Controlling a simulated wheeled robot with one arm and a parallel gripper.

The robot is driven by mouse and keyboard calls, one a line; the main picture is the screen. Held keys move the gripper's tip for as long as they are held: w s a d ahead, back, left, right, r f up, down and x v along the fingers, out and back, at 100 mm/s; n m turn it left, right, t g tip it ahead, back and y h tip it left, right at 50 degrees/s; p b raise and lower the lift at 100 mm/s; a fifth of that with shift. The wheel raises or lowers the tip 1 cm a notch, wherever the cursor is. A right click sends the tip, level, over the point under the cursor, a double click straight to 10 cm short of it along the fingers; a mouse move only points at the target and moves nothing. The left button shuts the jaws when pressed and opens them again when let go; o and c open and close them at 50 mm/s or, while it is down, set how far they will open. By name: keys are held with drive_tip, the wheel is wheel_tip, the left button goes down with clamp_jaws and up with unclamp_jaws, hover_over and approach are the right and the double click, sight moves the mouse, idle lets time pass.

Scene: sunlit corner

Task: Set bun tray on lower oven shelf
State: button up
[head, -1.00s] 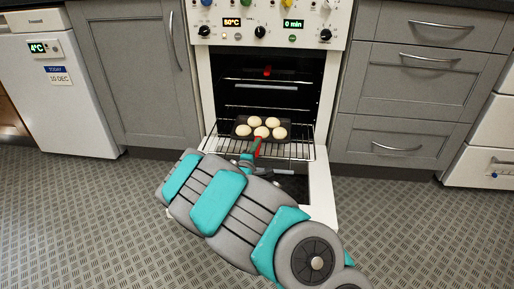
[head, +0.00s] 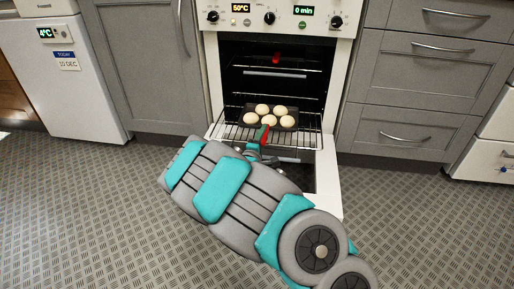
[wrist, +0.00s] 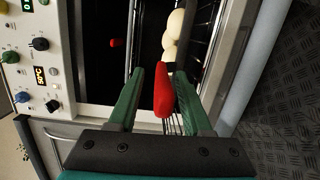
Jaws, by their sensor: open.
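The bun tray (head: 292,112) is dark and holds several pale round buns. It rests level on the pulled-out lower wire shelf (head: 226,131) of the oven. Its red handle (head: 265,135) points out toward me. My gripper (head: 259,142) is at the handle in front of the shelf. In the wrist view my gripper's green fingers (wrist: 160,78) are open on either side of the red handle (wrist: 164,92), which lies closer to the right finger. Whether it touches that finger I cannot tell. Some buns (wrist: 172,30) show beyond; the fingers hide part of the tray.
The oven door (head: 329,190) is lowered open below the shelf. An upper rack (head: 245,71) with a red marker (head: 276,58) sits deeper inside. Grey drawers (head: 405,120) stand right, a grey cupboard (head: 145,70) and white fridge (head: 65,85) left. The patterned floor is clear.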

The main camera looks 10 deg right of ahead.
drive_tip(key=s+a+m+g+y, duration=0.3)
drive_tip(key=s+m+g+y, duration=0.15)
drive_tip(key=s, duration=0.75)
drive_tip(key=s+a+m+g+y, duration=0.4)
drive_tip(key=s+m+g, duration=0.15)
drive_tip(key=s, duration=0.65)
drive_tip(key=s+d+r+m+g, duration=0.1)
drive_tip(key=s+d+r+g, duration=0.1)
drive_tip(key=s, duration=0.8)
drive_tip(key=s+d+r+m+g, duration=0.1)
drive_tip(key=s+d+r+g, duration=0.2)
drive_tip(key=s, duration=0.7)
drive_tip(key=s+d+r+m+g, duration=0.1)
drive_tip(key=s+r, duration=0.3)
drive_tip(key=s, duration=0.5)
drive_tip(key=shift+s+d+g+p, duration=0.4)
drive_tip(key=shift+d+g, duration=0.4)
drive_tip(key=shift+r+h, duration=0.15)
drive_tip(key=shift+h, duration=0.1)
wheel_tip(320, 180, up, 9)
drive_tip(key=p, duration=0.9)
